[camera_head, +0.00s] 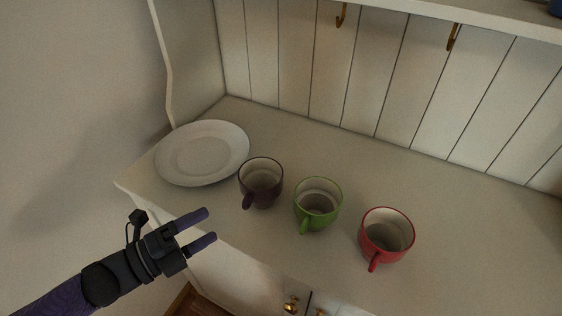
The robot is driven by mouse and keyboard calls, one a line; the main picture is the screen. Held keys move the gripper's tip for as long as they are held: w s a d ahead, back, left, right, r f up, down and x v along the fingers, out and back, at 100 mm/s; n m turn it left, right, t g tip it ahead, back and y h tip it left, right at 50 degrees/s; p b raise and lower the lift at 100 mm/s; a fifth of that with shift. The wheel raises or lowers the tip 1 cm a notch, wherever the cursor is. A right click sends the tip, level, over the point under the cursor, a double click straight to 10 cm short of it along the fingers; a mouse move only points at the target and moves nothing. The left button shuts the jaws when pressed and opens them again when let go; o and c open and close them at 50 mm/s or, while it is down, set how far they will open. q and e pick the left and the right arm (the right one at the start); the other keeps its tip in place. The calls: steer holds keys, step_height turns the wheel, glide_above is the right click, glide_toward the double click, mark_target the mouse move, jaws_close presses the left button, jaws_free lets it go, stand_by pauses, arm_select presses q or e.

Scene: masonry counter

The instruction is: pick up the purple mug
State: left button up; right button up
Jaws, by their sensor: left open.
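The purple mug (262,190) is dark purple with a pale inside. It stands upright on the counter, the leftmost of three mugs, with its handle towards the front left. My left gripper (211,226) comes in from the left with its two fingers apart and nothing between them. It is to the left and in front of the purple mug, by the counter's front edge, and does not touch the mug. My right gripper is not in view.
A white plate (203,153) lies left of the purple mug, close to it. A green mug (318,212) and a red mug (386,243) stand to its right. The counter (330,150) behind the mugs is clear. Brass hooks (453,37) hang under the shelf above.

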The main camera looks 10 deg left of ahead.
mark_target(249, 209)
arm_select(q)
steer(key=b+x, duration=0.1)
steer(key=x, duration=0.8)
steer(key=shift+d+r+b, duration=0.15)
steer(key=shift+d+b, duration=0.1)
steer(key=shift+b, duration=0.1)
jaws_close()
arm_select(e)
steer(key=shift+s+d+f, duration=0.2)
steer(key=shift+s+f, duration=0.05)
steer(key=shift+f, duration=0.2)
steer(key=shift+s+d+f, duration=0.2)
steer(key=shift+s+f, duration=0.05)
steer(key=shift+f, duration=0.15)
